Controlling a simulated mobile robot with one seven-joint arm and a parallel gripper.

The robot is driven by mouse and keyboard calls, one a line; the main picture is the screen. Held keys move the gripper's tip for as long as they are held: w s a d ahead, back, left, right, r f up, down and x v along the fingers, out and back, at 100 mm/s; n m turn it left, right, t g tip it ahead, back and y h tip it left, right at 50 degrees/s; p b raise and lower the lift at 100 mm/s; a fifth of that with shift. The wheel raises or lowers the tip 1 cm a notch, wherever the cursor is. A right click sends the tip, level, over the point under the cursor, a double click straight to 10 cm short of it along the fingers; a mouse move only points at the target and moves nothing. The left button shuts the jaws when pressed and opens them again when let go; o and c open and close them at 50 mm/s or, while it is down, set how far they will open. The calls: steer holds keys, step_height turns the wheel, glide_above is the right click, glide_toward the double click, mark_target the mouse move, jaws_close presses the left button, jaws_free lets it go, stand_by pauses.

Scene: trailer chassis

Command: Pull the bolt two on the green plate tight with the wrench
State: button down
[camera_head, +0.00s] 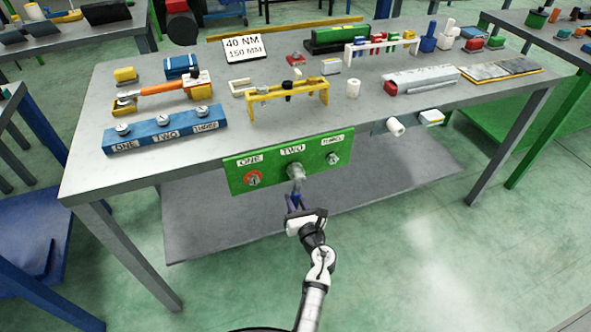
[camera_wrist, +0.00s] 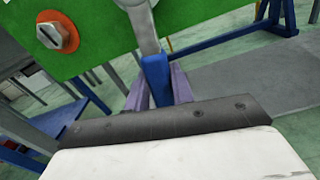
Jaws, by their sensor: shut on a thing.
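The green plate (camera_head: 240,175) hangs on the front edge of the workbench, with labels ONE, TWO and THREE. Bolt two (camera_head: 294,169) is in its middle, largely covered by the wrench head. The wrench (camera_head: 296,184) hangs down from bolt two; its grey shaft and blue handle (camera_wrist: 156,78) show in the wrist view. My gripper (camera_head: 296,202) is shut on the blue handle below the plate, its purple fingers (camera_wrist: 159,92) on either side. Bolt one (camera_wrist: 57,36) sits on an orange-red ring at the left. Bolt three (camera_head: 333,158) is at the right.
A blue block (camera_head: 165,131) with three bolts labelled ONE, TWO, THREE lies on the bench. A sign (camera_head: 245,48) reads 40 NM, 150 MM. A yellow rack (camera_head: 290,93) stands above the plate. A grey lower shelf (camera_head: 215,225) lies under the bench; floor in front is clear.

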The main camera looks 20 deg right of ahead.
steer(key=shift+a+r, duration=0.1)
steer(key=shift+r, duration=0.05)
steer(key=shift+a+r+m+p, duration=0.1)
steer(key=shift+a+m+p, duration=0.45)
steer(key=shift+m+p, duration=0.45)
steer(key=shift+a, duration=0.15)
steer(key=shift+a+r+m+p, duration=0.25)
steer(key=shift+a+m+p, duration=0.3)
steer(key=shift+m+p, duration=0.4)
steer(key=shift+d+f+n, duration=0.1)
steer(key=shift+d+n, duration=0.1)
steer(key=shift+n, duration=0.15)
steer(key=s, duration=0.6)
stand_by(0.7)
steer(key=shift+d, duration=0.1)
steer(key=shift+s, duration=0.15)
stand_by(0.4)
